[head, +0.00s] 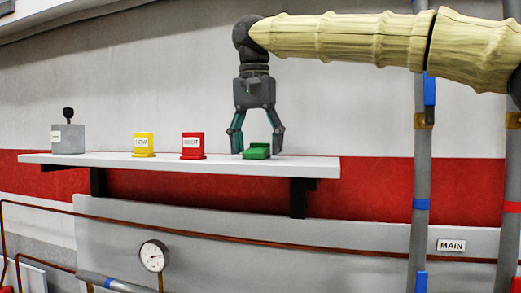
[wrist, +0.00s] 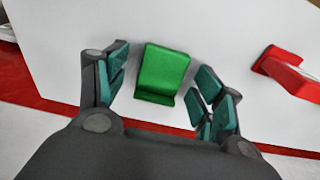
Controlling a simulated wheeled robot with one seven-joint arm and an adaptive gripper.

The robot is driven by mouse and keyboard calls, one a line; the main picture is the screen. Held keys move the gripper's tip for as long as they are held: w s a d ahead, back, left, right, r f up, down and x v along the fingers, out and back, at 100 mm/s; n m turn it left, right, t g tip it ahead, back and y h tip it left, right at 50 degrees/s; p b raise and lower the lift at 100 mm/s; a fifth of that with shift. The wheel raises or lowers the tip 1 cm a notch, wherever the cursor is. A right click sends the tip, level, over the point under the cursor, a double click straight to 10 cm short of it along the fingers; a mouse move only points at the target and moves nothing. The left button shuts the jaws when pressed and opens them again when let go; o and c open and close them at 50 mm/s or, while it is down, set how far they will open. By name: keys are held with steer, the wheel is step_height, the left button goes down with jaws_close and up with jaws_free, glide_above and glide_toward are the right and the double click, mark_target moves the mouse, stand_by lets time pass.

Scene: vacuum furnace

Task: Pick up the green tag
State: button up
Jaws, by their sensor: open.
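The green tag (head: 257,151) rests on the white shelf toward its right end in the head view. In the wrist view the green tag (wrist: 163,72) lies between the two finger pads, with white shelf surface visible on both sides of it. My gripper (head: 257,150) points straight down over the tag, its fingers spread to either side. It also shows in the wrist view (wrist: 160,95), open, with nothing held. The fingertips are near the shelf level; whether they touch the tag cannot be clearly seen, but gaps show.
The white shelf (head: 110,161) also bears a red tag (head: 193,146), a yellow tag (head: 144,145) and a grey box with a black knob (head: 68,138), all left of my gripper. The red tag shows at right in the wrist view (wrist: 290,72). Vertical pipes (head: 421,160) stand right of the shelf.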

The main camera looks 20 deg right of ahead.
steer(key=c, duration=0.9)
steer(key=shift+c, duration=0.2)
steer(key=shift+r, duration=0.1)
